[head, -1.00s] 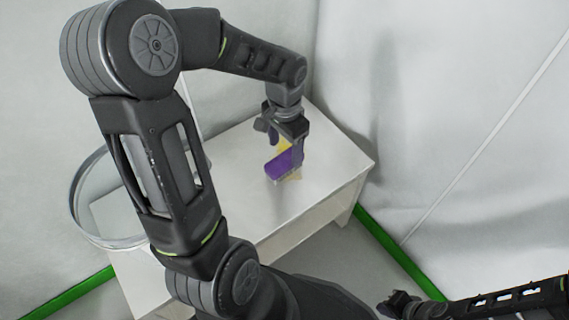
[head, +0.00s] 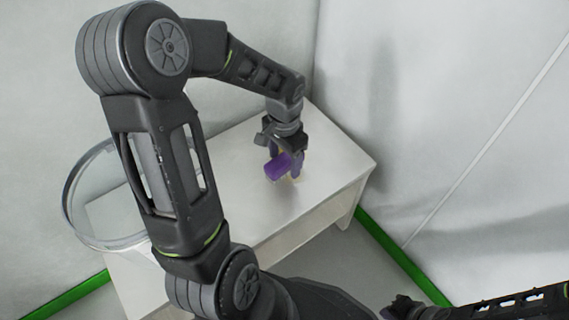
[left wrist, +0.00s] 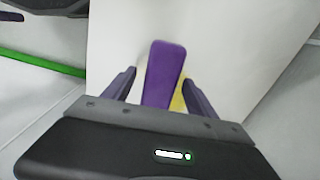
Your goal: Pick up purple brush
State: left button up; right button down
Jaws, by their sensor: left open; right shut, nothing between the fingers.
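The purple brush (head: 278,167) is on the white table, under my left gripper (head: 284,160). In the left wrist view the brush (left wrist: 163,75) shows as a long purple block with yellow at its lower edges. It lies between the two spread fingers of my left gripper (left wrist: 156,88), with a gap visible on each side. The gripper is open around the brush. The gripper hides part of the brush in the head view. My right gripper (head: 402,308) is shut and empty at the bottom right, away from the table.
The white table (head: 325,160) stands in a corner against pale walls (head: 455,110). A round clear-walled vessel with a metal rim (head: 72,190) is at the table's left, partly behind my left arm. The table's right side is clear. Green trim (head: 400,255) runs along the floor.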

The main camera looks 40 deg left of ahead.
aim_at(284, 159)
pick_arm(q)
jog(key=shift+c, duration=0.5)
grip_shut()
notch_tip(284, 159, up, 10)
jog(key=p, duration=0.3)
jog(key=shift+p, duration=0.35)
jog(key=shift+s, duration=0.1)
dwell(0.7)
